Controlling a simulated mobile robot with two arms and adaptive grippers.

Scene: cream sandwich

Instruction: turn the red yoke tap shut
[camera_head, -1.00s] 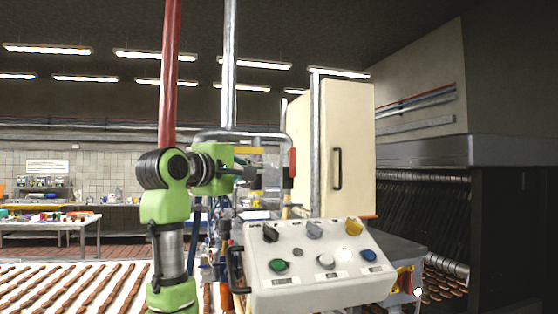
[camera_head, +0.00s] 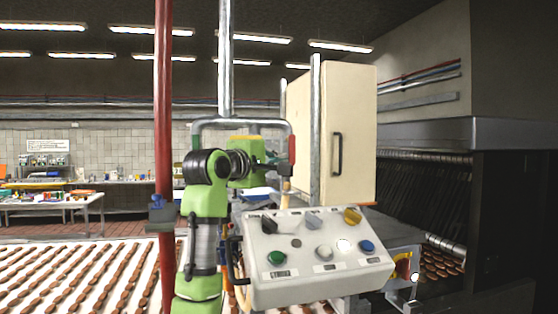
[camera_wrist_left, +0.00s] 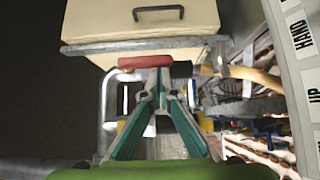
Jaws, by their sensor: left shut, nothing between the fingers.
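The red yoke tap handle (camera_head: 292,148) is a short red bar at the right end of the bent grey pipe, beside the cream cabinet. In the left wrist view, the red handle (camera_wrist_left: 143,62) lies across the picture just beyond my fingertips, with a dark end piece at its right. My left gripper (camera_head: 276,164) is just left of and slightly below the handle. In the wrist view, its green-sided fingers (camera_wrist_left: 160,74) meet at the tips, shut and empty. They overlap the handle's lower edge; I cannot tell whether they touch it. My right gripper is out of view.
A control console (camera_head: 310,273) with knobs and buttons stands close below and right of the gripper. The cream cabinet (camera_head: 357,140) is behind it. A red vertical pipe (camera_head: 163,90) and a conveyor with rows of brown biscuits (camera_head: 75,280) are at left.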

